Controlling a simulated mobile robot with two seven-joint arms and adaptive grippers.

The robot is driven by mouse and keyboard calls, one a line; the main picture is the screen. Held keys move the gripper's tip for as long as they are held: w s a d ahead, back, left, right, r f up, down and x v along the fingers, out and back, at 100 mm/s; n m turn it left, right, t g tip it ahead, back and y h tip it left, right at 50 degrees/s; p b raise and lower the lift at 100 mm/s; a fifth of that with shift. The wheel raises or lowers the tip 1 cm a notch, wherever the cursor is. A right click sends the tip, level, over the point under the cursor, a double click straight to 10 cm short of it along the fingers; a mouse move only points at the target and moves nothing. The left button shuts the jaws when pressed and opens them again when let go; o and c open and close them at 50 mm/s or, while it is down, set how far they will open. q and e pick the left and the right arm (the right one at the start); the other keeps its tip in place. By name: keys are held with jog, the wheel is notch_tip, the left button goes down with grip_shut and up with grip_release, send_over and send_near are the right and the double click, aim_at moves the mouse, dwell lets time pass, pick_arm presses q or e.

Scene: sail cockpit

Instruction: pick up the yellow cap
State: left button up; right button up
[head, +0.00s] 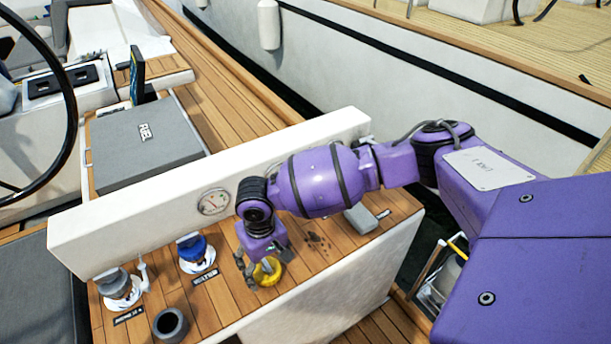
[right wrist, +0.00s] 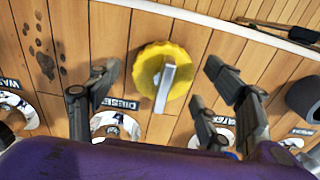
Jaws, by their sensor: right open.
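The yellow cap (head: 268,271) is a round disc with a scalloped rim and a raised grey bar handle. It is at the wooden deck panel, partly hidden by my right gripper in the head view. In the right wrist view the yellow cap (right wrist: 152,72) lies between the spread fingers, over the planks, with a gap on each side. My right gripper (head: 260,263) is open above it, pointing down; its fingers also show in the right wrist view (right wrist: 160,78). My left gripper is not in view.
A blue-topped fitting (head: 193,248) and a grey-topped fitting (head: 116,285) stand to the left, with a dark cup (head: 170,324) in front. A grey block (head: 361,218) lies behind right. A white wall with a gauge (head: 214,202) runs behind the panel.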

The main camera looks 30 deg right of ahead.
jog(key=shift+w+f, duration=0.1)
jog(key=shift+f, duration=0.1)
jog(key=c, duration=1.3)
